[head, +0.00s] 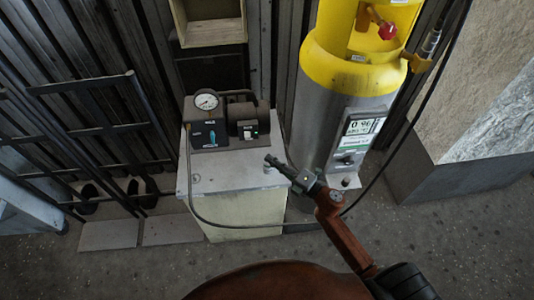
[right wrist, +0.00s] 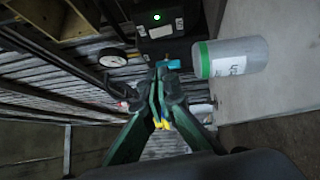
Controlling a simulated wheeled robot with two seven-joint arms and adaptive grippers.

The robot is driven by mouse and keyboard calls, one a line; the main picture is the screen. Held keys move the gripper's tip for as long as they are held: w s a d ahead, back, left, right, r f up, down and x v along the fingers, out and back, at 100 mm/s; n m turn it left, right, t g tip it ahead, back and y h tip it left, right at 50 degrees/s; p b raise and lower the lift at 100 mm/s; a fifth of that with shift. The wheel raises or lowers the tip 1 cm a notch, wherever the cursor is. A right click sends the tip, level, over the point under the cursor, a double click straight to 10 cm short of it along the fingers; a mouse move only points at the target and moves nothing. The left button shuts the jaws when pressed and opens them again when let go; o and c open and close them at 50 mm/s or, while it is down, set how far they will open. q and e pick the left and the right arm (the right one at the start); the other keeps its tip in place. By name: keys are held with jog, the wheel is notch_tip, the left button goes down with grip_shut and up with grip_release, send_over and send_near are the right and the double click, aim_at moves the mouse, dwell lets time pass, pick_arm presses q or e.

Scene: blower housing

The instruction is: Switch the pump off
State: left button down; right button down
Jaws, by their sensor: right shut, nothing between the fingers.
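The pump (head: 208,137) is a dark unit on a pale cabinet, with a round gauge (head: 206,101), a teal lever (head: 212,138) on its front and a second dark box with a white switch panel (head: 249,130) at its right. My right gripper (head: 270,160) comes in from the lower right, shut and empty, over the cabinet top in front of the pump. In the right wrist view its fingertips (right wrist: 160,72) appear close to the teal lever (right wrist: 172,64); I cannot tell whether they touch. A green light (right wrist: 157,17) is lit on the dark box. My left gripper is out of view.
The pale cabinet top (head: 230,180) has a hose along its left edge. A yellow and grey tank (head: 325,110) with a label panel stands at the right. Black metal racks (head: 75,95) stand left.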

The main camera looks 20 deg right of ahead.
send_near(245, 134)
jog(key=w+a, duration=0.2)
jog(key=a, duration=0.2)
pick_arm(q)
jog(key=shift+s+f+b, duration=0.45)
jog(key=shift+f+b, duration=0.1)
pick_arm(e)
jog(key=w, duration=0.2)
jog(key=w+d, duration=0.1)
jog(key=shift+r, duration=0.3)
jog(key=shift+d, duration=0.1)
